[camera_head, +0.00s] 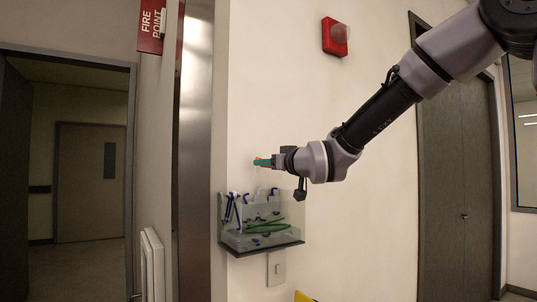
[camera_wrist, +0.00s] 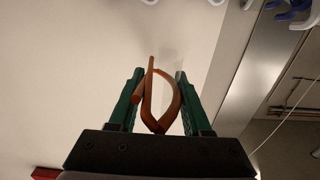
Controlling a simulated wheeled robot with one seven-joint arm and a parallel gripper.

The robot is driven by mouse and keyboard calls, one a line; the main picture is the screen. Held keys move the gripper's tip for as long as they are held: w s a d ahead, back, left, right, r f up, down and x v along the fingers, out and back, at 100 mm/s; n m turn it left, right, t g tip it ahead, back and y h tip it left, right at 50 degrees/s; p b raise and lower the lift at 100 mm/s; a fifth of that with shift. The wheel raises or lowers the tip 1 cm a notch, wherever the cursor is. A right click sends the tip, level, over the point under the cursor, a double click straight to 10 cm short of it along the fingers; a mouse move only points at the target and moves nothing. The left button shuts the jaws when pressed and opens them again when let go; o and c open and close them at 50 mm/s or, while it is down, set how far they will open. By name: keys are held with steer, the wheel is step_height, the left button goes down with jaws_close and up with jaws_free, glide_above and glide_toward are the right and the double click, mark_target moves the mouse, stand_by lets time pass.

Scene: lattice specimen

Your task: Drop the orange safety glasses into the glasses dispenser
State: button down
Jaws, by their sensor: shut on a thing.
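The orange safety glasses (camera_wrist: 169,100) are between the two green fingers of my gripper (camera_wrist: 158,98) in the wrist view, with their orange temples showing. The glasses dispenser (camera_head: 262,236) is a clear wall-mounted box directly below my gripper. It holds several glasses with blue, green and white frames. My gripper is above the dispenser's top edge and apart from it. The lenses of the orange glasses are hard to make out.
A light switch (camera_head: 277,270) is on the wall under the dispenser. A metal column (camera_head: 193,150) stands left of it, with an open doorway further left. A red alarm (camera_head: 335,37) is high on the wall. The wall right of the dispenser is clear up to a grey door (camera_head: 458,180).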

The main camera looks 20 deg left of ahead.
steer(key=shift+f, duration=0.5)
steer(key=shift+d, duration=0.1)
steer(key=shift+c, duration=1.3)
jaws_free()
steer(key=v, duration=1)
steer(key=shift+s+d, duration=0.25)
steer(key=shift+s, duration=0.1)
